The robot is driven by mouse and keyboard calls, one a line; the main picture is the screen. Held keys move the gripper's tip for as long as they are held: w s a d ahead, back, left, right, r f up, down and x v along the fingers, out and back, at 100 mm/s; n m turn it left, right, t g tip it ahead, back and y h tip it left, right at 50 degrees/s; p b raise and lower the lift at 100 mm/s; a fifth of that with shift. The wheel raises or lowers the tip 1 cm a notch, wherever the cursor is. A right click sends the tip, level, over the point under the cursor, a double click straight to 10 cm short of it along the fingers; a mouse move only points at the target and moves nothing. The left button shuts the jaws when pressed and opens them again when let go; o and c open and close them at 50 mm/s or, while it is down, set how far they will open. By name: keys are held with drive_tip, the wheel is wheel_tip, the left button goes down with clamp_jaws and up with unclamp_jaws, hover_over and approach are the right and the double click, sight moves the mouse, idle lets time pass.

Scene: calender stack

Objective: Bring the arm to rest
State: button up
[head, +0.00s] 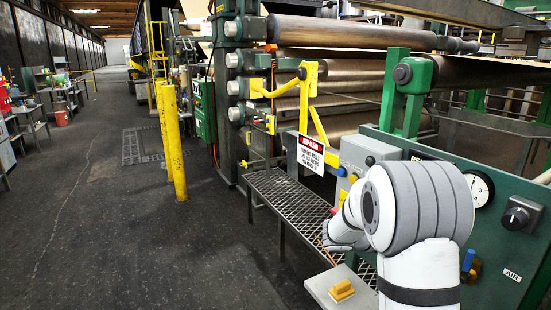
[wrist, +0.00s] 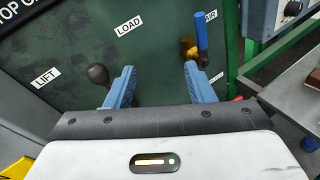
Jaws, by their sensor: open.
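My gripper (wrist: 156,75) shows in the wrist view, with its two blue fingers spread apart and nothing between them. It faces a dark green panel (wrist: 140,65) with labels reading LIFT and LOAD. A dark round knob (wrist: 97,73) is just left of the left finger. A brass valve with a blue handle (wrist: 201,35) is beyond the right finger. I cannot tell whether either finger touches them. In the head view my white and grey arm is bent low at the right, in front of the green panel (head: 500,245); my gripper is hidden there.
A perforated metal walkway (head: 280,195) runs beside the roll stack (head: 330,75). A warning sign (head: 311,150) hangs by a yellow lever frame (head: 285,88). Yellow posts (head: 172,140) stand left; the aisle floor is clear.

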drive_tip(key=s+a+m+g+y, duration=0.1)
drive_tip(key=s+a+m+y, duration=0.3)
drive_tip(key=s, duration=0.4)
drive_tip(key=s+a+m+g+y, duration=0.1)
drive_tip(key=s+a+m+y, duration=0.35)
drive_tip(key=s, duration=0.35)
drive_tip(key=s+a+m+t+y, duration=0.4)
drive_tip(key=s+a+m+y, duration=0.3)
drive_tip(key=a, duration=0.6)
drive_tip(key=shift+s+f+y, duration=0.35)
drive_tip(key=shift+s+f, duration=0.05)
drive_tip(key=shift+s, duration=0.65)
